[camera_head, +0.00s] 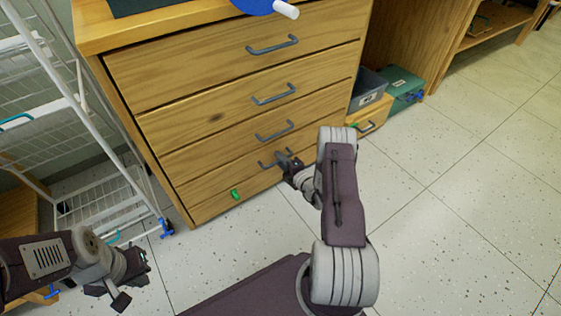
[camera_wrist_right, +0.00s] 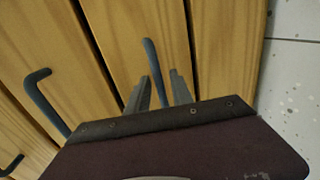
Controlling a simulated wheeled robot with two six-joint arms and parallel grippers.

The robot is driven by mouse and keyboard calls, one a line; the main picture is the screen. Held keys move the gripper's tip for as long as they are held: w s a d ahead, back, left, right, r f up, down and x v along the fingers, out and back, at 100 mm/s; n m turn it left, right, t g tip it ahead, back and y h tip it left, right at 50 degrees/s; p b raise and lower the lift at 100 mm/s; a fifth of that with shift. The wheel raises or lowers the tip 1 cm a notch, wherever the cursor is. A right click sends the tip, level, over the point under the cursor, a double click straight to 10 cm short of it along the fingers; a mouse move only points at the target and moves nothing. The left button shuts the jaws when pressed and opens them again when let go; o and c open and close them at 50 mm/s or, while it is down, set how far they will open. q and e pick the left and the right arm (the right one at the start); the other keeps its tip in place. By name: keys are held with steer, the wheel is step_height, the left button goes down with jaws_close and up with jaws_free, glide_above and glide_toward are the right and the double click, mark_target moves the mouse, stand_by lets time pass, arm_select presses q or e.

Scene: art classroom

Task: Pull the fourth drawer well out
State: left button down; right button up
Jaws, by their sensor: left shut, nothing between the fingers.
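A wooden cabinet has a stack of drawers with grey bar handles. The fourth drawer (camera_head: 218,188) is the lowest and looks closed, flush with those above. Its handle (camera_head: 265,164) is partly hidden by my right gripper (camera_head: 283,160). In the right wrist view my right gripper (camera_wrist_right: 160,88) is open, its two fingers on either side of the handle (camera_wrist_right: 150,55), with a gap visible. My left gripper (camera_head: 128,287) is shut and empty, low at the left, away from the cabinet.
A white wire rack (camera_head: 100,200) stands left of the cabinet. A green object (camera_head: 235,194) is at the fourth drawer's lower front. A grey bin (camera_head: 368,90) and a green box (camera_head: 402,88) are to the right. The tiled floor (camera_head: 440,200) is clear at right.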

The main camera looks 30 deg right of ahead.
jaws_close()
stand_by(1.2)
